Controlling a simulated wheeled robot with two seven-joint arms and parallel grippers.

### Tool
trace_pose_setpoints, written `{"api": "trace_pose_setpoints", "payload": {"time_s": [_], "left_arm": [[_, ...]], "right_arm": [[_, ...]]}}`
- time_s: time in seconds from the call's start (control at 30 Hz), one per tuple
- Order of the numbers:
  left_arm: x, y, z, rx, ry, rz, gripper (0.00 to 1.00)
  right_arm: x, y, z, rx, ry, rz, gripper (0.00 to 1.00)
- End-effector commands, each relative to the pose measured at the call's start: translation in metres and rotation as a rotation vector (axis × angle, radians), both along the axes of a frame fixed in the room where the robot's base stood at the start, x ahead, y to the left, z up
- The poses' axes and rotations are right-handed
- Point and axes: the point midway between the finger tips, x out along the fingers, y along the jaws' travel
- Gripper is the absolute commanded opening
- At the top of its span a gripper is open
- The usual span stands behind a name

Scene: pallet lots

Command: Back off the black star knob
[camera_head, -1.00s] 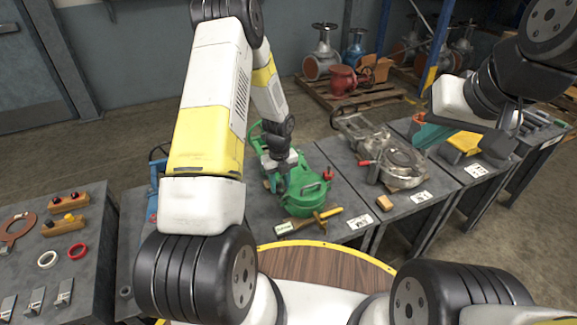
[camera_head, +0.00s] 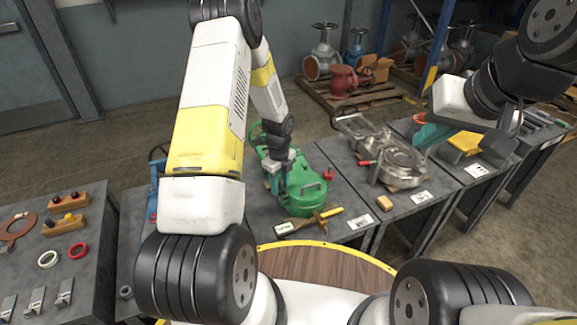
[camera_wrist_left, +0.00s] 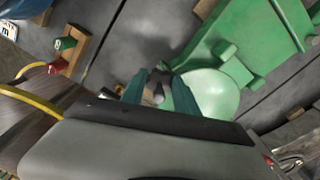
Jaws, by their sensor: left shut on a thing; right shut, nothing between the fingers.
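The green machine (camera_head: 306,192) lies on the grey bench, with a rounded green cover; it also shows in the left wrist view (camera_wrist_left: 215,92). My left gripper (camera_head: 276,184) is at the left side of this machine, low over it. In the left wrist view its teal fingers (camera_wrist_left: 160,84) are shut on a small dark part, the black star knob (camera_wrist_left: 157,93). The fingers hide much of the knob, and its seat cannot be made out. My right gripper (camera_head: 503,143) is shut and empty, raised in front of the right-hand benches.
A red knob (camera_head: 329,174) is on the green machine's right. A grey metal machine (camera_head: 397,163) stands on the bench to the right. Rings and wooden blocks lie on the left bench (camera_head: 92,225).

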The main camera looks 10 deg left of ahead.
Motion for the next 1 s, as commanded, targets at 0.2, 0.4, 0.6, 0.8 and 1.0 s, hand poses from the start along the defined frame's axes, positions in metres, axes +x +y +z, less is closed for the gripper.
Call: {"api": "trace_pose_setpoints", "payload": {"time_s": [0.2,0.4,0.6,0.8,1.0], "left_arm": [[-0.0010,-0.0001,0.0003,0.000,0.000,0.204,0.00],[-0.0018,-0.0001,0.0004,-0.001,0.000,0.394,0.00],[-0.0026,0.0004,0.0003,0.000,-0.001,0.585,0.00],[-0.0032,-0.0005,0.0004,-0.001,-0.002,0.774,0.00],[-0.0041,-0.0004,0.0004,-0.001,-0.002,0.964,0.00]], "right_arm": [[0.0000,0.0000,0.0000,0.000,0.000,0.000,0.00],[0.0000,0.0000,0.0000,0.000,0.000,0.000,0.00],[0.0000,0.0000,0.0000,0.000,0.000,0.000,0.00],[0.0000,0.0000,0.0000,0.000,0.000,0.000,0.00],[0.0000,0.0000,0.0000,0.000,0.000,0.000,0.00]]}}
